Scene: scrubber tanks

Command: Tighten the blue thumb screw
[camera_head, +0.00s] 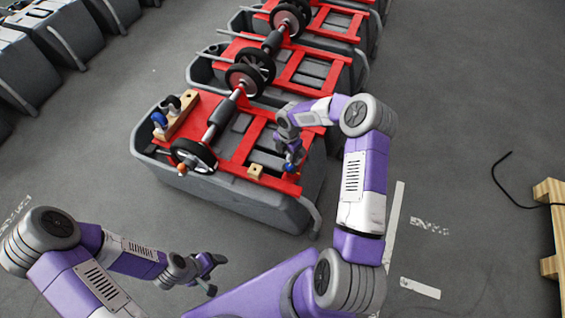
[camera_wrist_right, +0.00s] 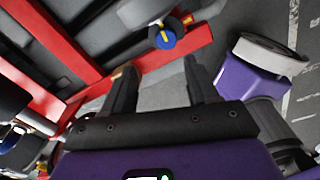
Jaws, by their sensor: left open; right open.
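A round blue thumb screw (camera_wrist_right: 162,39) with a yellow mark on its face shows in the right wrist view, on a grey part beside the red frame. It is ahead of my right gripper (camera_wrist_right: 158,72), roughly in line with the gap between the open fingers and apart from them. In the head view a small blue piece (camera_head: 289,167) shows close beside my right gripper (camera_head: 294,153), partly hidden; it seems to be the same screw. Another blue round part (camera_head: 159,118) is at the wooden block on the tank's left. My left gripper (camera_head: 211,273) is open and empty, over the floor.
The nearest grey tank (camera_head: 240,200) carries a red frame (camera_head: 237,149) and a shaft with black wheels (camera_head: 194,157). More tanks stand behind. A pallet (camera_head: 550,225) is at the far right; the floor between is mostly clear.

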